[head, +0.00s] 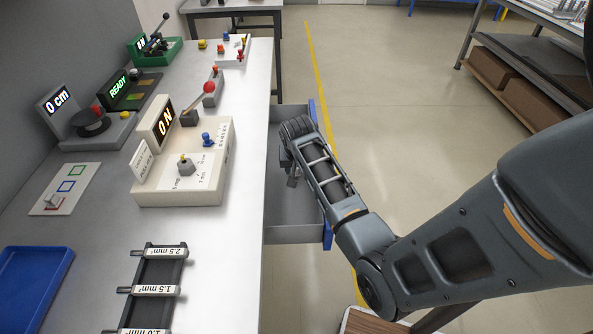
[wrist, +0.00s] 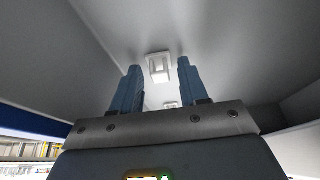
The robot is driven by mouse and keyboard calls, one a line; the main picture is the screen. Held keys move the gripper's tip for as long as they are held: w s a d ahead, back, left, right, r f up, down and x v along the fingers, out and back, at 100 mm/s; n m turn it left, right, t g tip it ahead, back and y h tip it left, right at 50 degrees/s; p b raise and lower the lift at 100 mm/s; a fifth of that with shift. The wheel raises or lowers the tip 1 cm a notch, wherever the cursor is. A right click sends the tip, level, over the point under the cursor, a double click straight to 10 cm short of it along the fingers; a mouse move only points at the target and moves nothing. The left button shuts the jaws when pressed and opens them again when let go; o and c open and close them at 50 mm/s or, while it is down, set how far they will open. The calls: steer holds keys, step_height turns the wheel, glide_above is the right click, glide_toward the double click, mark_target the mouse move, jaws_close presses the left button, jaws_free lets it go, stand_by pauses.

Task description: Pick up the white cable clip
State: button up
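A small white clip-like piece (wrist: 158,67) lies on the grey drawer floor in the wrist view, just beyond and between my fingertips. A second small white piece (wrist: 170,104) shows lower down between the fingers, partly hidden by the gripper body. My gripper (wrist: 157,72) is open, with its two blue-grey fingers apart and nothing visibly held. In the head view my gripper (head: 291,182) reaches down into the open drawer (head: 290,232) under the bench. The arm hides part of the drawer, and no clip can be made out there.
The drawer's blue front (head: 327,232) and its side walls stand close around my gripper. The bench (head: 225,260) is to the left, with a white switch box (head: 215,165), a blue tray (head: 35,285) and a cable rack (head: 160,270). Open floor lies to the right.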

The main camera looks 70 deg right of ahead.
jaws_close()
